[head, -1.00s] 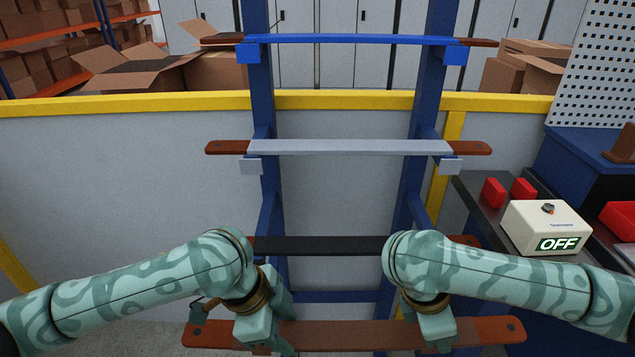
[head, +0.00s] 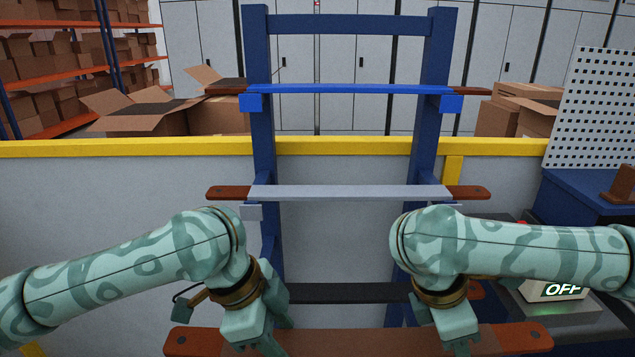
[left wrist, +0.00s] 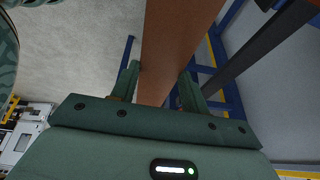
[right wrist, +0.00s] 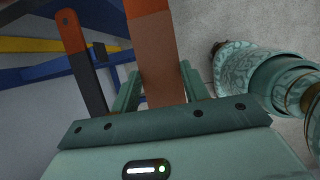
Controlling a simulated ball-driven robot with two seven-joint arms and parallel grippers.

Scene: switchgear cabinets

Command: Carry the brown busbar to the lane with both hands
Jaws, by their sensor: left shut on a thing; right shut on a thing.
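The brown busbar (head: 350,340) lies level across the bottom of the head view, with red-brown ends that each have a hole. My left gripper (head: 262,342) is shut on it left of its middle. My right gripper (head: 458,342) is shut on it towards its right end. The left wrist view shows the busbar (left wrist: 172,50) between the fingers of my left gripper (left wrist: 158,88). The right wrist view shows the busbar (right wrist: 157,60) between the fingers of my right gripper (right wrist: 160,90). I cannot make out a marked lane.
A blue rack (head: 263,140) ahead bears a blue busbar (head: 350,89), a grey busbar (head: 350,192) and a black busbar (head: 345,293). A grey wall with a yellow top rail (head: 100,148) stands there. A box marked OFF (head: 560,290) is at right, partly behind my right arm.

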